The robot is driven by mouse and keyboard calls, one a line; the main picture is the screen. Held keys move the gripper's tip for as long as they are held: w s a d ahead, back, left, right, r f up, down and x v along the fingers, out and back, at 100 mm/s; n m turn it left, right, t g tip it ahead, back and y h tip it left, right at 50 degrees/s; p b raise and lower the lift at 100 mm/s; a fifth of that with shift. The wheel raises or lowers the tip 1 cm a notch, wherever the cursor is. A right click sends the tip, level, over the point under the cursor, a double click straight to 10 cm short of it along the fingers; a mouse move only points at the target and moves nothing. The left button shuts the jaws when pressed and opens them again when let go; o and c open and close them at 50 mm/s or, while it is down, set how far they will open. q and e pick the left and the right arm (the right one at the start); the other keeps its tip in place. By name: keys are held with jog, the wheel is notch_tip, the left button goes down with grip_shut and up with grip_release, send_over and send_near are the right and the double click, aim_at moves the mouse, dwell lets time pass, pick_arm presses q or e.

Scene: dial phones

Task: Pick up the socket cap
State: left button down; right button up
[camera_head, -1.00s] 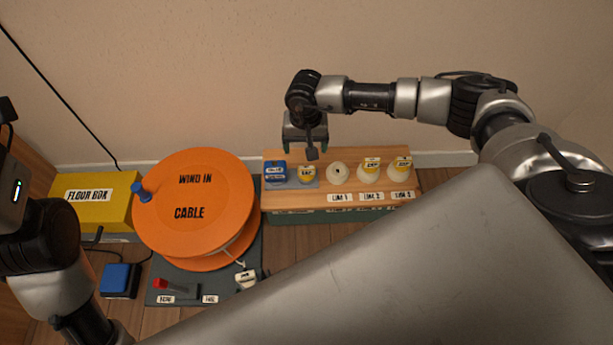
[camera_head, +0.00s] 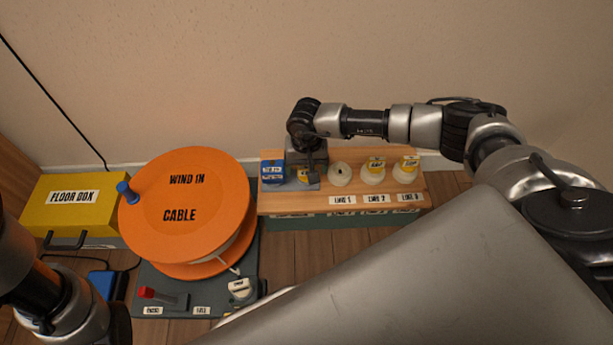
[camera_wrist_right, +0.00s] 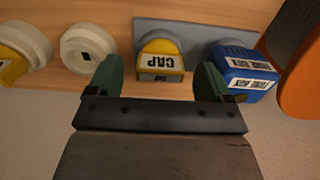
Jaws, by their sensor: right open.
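The yellow cap with a white CAP label (camera_wrist_right: 160,62) sits on a grey plate (camera_wrist_right: 190,32) on the wooden shelf. In the head view the cap (camera_head: 303,177) is partly hidden by my right gripper (camera_head: 306,166), which is above it. In the right wrist view my right gripper (camera_wrist_right: 160,78) is open, one green finger on each side of the cap, with gaps between fingers and cap. My left arm shows at the lower left of the head view; its gripper is out of view.
A blue labelled block (camera_wrist_right: 243,70) stands beside the cap, close to one finger. A round white socket (camera_wrist_right: 86,48) is on the other side. The orange cable reel (camera_head: 185,208) and yellow floor box (camera_head: 72,205) stand left.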

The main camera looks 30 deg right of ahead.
jog(key=shift+f, duration=0.2)
jog(key=shift+c, duration=0.5)
jog(key=c, duration=1)
jog(key=shift+r, duration=0.15)
